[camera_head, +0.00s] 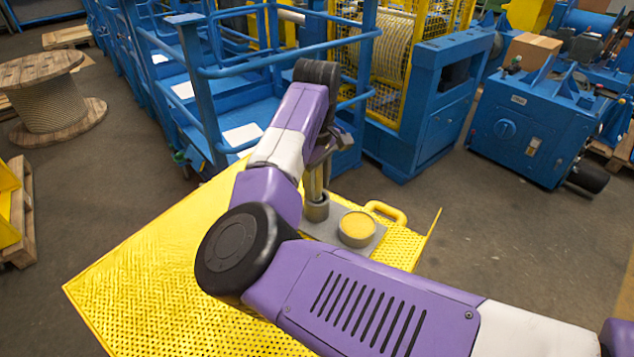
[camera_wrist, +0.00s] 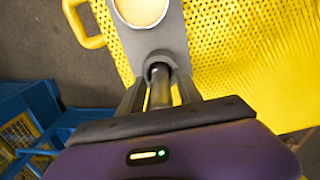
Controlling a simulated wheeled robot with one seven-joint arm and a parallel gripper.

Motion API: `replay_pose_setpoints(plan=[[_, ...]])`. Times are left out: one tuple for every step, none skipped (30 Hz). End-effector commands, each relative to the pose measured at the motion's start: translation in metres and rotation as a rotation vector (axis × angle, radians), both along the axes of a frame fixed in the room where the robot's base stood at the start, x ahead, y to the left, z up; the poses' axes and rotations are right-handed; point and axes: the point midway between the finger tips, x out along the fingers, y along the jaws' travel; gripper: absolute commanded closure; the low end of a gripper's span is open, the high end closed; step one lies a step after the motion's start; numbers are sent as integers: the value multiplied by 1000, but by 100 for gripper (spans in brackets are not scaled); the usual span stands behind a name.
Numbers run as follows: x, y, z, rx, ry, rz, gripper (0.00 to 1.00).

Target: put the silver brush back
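A slim metallic shaft, which looks like the silver brush (camera_wrist: 160,92), stands upright in a grey round holder (camera_head: 317,209) on a grey plate. The holder's rim also shows in the wrist view (camera_wrist: 159,58), with the shaft's lower end inside it. My gripper (camera_head: 319,167) points down over the holder. Its two fingers (camera_wrist: 160,84) stand on either side of the shaft in the wrist view. I cannot tell whether they press on it. The brush's head is hidden.
A round tub with a yellow top (camera_head: 357,228) sits beside the holder on the grey plate (camera_head: 338,253). The plate rests on a yellow perforated platform (camera_head: 150,270) with a yellow handle (camera_head: 386,211). Blue railings (camera_head: 205,90) stand behind. The platform's left part is clear.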

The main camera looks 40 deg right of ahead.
Motion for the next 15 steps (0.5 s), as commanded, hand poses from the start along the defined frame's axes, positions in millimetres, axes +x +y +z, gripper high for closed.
replay_pose_setpoints(plan=[[0, 0, 0, 0, 0, 0, 54], [0, 0, 0, 0, 0, 0, 54], [0, 0, 0, 0, 0, 0, 54], [0, 0, 0, 0, 0, 0, 54], [0, 0, 0, 0, 0, 0, 54], [0, 0, 0, 0, 0, 0, 54], [0, 0, 0, 0, 0, 0, 54], [0, 0, 0, 0, 0, 0, 54], [0, 0, 1, 0, 0, 0, 54], [0, 0, 2, 0, 0, 0, 54], [0, 0, 3, 0, 0, 0, 54], [0, 0, 5, 0, 0, 0, 54], [1, 0, 7, 1, -2, 0, 54], [1, 0, 10, 1, -3, 0, 54], [2, 0, 15, 1, -5, 0, 54]])
